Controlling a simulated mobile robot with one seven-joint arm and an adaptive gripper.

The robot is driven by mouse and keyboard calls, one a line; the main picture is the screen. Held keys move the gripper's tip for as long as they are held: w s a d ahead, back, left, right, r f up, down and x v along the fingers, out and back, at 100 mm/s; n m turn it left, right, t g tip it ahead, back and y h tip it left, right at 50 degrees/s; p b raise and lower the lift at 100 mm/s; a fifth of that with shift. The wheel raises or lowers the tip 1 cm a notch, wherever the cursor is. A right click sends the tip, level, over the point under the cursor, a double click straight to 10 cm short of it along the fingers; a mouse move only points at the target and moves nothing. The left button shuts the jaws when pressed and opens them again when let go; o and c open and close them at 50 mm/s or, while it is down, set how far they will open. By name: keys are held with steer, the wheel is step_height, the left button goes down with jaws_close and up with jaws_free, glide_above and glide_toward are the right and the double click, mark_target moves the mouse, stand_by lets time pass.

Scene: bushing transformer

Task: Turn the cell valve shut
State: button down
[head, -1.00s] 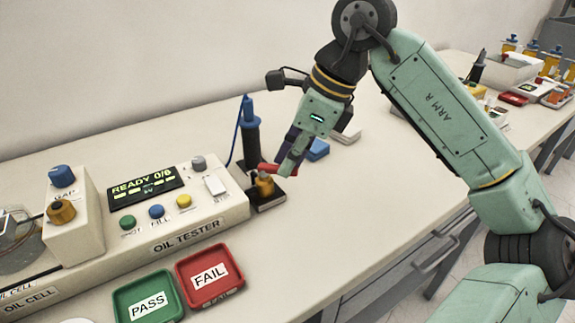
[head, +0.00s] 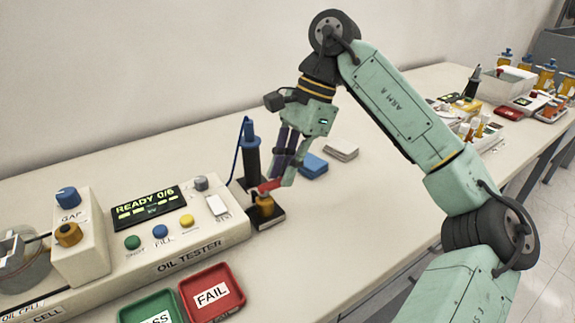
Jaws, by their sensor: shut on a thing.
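The cell valve appears to be the small brass-coloured body (head: 265,205) with a red lever (head: 269,185) on top. It stands on a dark base plate (head: 268,219) at the right end of the oil tester (head: 190,247). My gripper (head: 277,183) comes down from above right, its fingers shut on the red lever. The fingers hide the lever's right end, so its exact angle is hard to tell. The tester's display (head: 148,207) reads READY 0/6.
A blue and black probe (head: 251,155) with a cable stands just behind the valve. A blue block (head: 313,165) and a pale block (head: 342,149) lie to the right. Red FAIL (head: 212,313) and green PASS (head: 137,312) trays lie in front.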

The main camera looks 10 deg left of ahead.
stand_by(0.4)
steer(key=c, duration=1.6)
jaws_free()
steer(key=v, duration=1.2)
steer(key=shift+a, duration=0.2)
